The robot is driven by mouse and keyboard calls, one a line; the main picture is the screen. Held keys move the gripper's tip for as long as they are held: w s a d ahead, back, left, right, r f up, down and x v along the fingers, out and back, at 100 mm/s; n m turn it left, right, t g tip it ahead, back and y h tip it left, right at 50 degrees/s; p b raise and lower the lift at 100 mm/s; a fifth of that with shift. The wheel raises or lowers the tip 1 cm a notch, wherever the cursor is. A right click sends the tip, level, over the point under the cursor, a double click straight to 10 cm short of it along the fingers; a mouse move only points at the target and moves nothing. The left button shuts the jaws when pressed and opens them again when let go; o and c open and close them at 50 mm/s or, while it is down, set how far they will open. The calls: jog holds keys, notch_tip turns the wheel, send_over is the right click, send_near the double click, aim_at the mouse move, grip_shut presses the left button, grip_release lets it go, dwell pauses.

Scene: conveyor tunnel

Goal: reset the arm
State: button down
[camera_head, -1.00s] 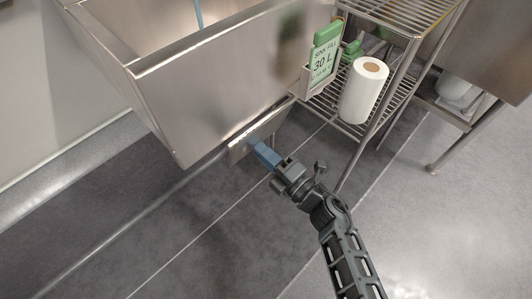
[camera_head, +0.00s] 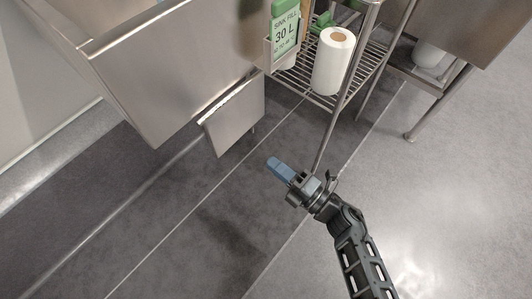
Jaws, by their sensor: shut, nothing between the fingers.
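My gripper (camera_head: 274,164) has blue fingers that are closed together with nothing between them. It is over the dark floor in the middle of the head view, with my arm reaching up from the lower right. The gripper is apart from the steel panel (camera_head: 235,115) that hangs below the sink, up and to its left. The arm is partly bent, and its base is out of view.
A steel sink (camera_head: 180,65) fills the upper left. A "SINK FILL 30 L" sign (camera_head: 285,28) is at its right corner. A wire shelf (camera_head: 294,82) holds a white paper roll (camera_head: 333,62). The shelf's post stands close to my gripper. Floor at lower left and right is clear.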

jog(key=shift+s+d+f, duration=0.1)
jog(key=shift+s+d, duration=0.1)
jog(key=shift+d, duration=0.05)
dwell(0.4)
jog(key=s+d+r+m+t+h, duration=0.3)
jog(key=s+d+m+h, duration=0.1)
jog(key=s+d+m, duration=0.4)
jog(key=s+d+r+m+t+h, duration=0.25)
jog(key=s+d+m+h, duration=0.35)
jog(key=s, duration=0.4)
jog(key=s+d+r+m+g+h, duration=0.1)
jog(key=s+d+r+m+h, duration=0.15)
jog(key=s+r+m, duration=0.4)
jog(key=s+d+r+m+g+h, duration=0.1)
jog(key=s+d+r+m+h, duration=0.15)
jog(key=s+r+m, duration=0.4)
notch_tip(320, 180, up, 29)
jog(key=s+m+p, duration=0.1)
jog(key=p, duration=2.5)
jog(key=shift+s+d+g, duration=0.2)
jog(key=shift+d+g, duration=0.05)
jog(key=shift+g, duration=0.1)
